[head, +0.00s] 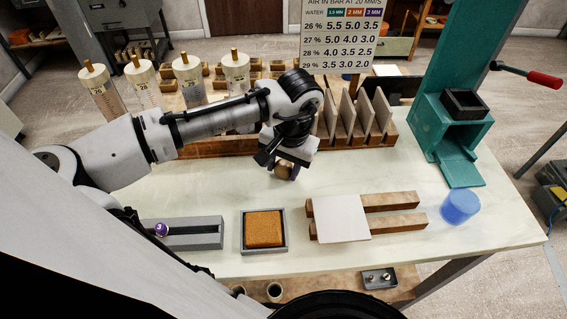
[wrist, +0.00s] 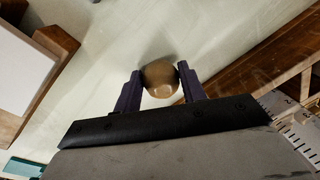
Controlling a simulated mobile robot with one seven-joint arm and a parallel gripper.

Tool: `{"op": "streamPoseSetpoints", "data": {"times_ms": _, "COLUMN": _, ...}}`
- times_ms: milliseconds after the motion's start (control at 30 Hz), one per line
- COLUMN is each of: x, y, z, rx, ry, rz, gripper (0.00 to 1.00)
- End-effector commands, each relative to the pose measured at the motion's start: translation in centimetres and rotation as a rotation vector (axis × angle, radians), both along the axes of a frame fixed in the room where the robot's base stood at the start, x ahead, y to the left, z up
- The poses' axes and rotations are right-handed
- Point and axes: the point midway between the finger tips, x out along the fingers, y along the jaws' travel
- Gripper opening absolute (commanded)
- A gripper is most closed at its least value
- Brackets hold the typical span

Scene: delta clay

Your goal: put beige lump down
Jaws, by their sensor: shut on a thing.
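The beige lump (wrist: 160,78) is a rounded tan piece held between the two dark fingers of my gripper (wrist: 161,88) in the wrist view. In the head view my gripper (head: 286,170) is above the middle of the pale table (head: 210,188), pointing down, with the lump partly hidden by the fingers. A soft shadow lies beside the lump on the table in the wrist view. I cannot tell whether the lump touches the table.
A grey tray with an orange sponge (head: 264,229), a white slab on wooden bars (head: 340,217) and a blue translucent cup (head: 460,206) stand in front. A wooden rack of upright boards (head: 350,115) is behind. A teal press (head: 450,130) stands right. Table left of the gripper is clear.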

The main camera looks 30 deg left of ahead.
Motion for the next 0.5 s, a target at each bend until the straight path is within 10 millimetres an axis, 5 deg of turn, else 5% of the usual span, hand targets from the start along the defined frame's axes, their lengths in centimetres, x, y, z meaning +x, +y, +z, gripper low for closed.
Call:
{"op": "streamPoseSetpoints", "data": {"times_ms": 300, "x": 0.01, "y": -0.02, "z": -0.40, "rx": 0.000, "ry": 0.000, "rz": 0.000, "gripper": 0.17}}
{"op": "streamPoseSetpoints", "data": {"times_ms": 333, "x": 0.01, "y": 0.00, "z": -0.27, "rx": 0.000, "ry": 0.000, "rz": 0.000, "gripper": 0.45}}
{"op": "streamPoseSetpoints", "data": {"times_ms": 500, "x": 0.01, "y": 0.00, "z": -0.23, "rx": 0.001, "ry": 0.000, "rz": 0.000, "gripper": 0.62}}
